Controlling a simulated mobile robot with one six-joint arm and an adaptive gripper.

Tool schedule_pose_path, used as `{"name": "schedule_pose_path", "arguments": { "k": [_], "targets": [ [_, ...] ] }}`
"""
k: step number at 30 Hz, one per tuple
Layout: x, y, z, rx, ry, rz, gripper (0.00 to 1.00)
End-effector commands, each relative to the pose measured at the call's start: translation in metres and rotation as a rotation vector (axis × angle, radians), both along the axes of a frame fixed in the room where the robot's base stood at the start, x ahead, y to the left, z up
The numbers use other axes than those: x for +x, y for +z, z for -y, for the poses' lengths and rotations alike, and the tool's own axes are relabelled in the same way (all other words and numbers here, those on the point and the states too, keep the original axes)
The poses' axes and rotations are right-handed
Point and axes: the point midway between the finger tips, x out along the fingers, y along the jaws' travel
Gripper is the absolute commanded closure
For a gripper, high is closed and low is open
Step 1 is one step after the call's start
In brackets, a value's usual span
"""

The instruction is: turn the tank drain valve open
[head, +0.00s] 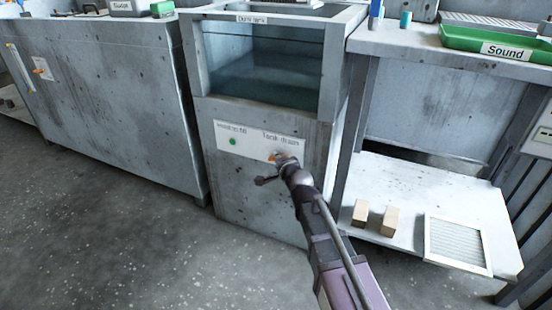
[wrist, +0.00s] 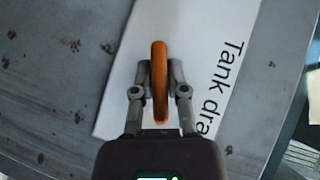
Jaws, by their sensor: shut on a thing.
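The tank drain valve has an orange handle (wrist: 159,70), seen in the wrist view in front of a white label panel with the words "Tank dra" partly showing. My gripper (wrist: 158,90) is shut on this handle, with one finger on each side of it. In the head view my gripper (head: 284,163) is at the "Tank drain" label on the front of the dunk tank (head: 262,62). There only a small bit of the orange handle (head: 273,156) shows beside the gripper. The tank has a glass window with bluish water behind it.
A green round spot (head: 232,141) is on the same panel, left of the handle. A low shelf at right holds two wooden blocks (head: 360,213) and a white slatted panel (head: 457,243). A green tray (head: 497,43) labelled "Sound" is above. The floor at left is clear.

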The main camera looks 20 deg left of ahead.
Motion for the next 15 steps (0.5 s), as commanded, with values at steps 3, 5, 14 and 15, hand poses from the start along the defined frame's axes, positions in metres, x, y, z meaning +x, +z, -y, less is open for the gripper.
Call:
{"name": "schedule_pose_path", "arguments": {
  "k": [3, 5, 14, 15],
  "targets": [
    [-0.0004, 0.0009, 0.003, -0.004, -0.003, 0.002, 1.0],
    [-0.0006, 0.0011, 0.0034, -0.009, -0.003, 0.002, 1.0],
    [-0.0008, 0.0022, 0.0047, -0.069, -0.005, -0.003, 1.0],
    [-0.0008, 0.0024, 0.0048, -0.083, -0.005, -0.004, 1.0]
  ]
}}
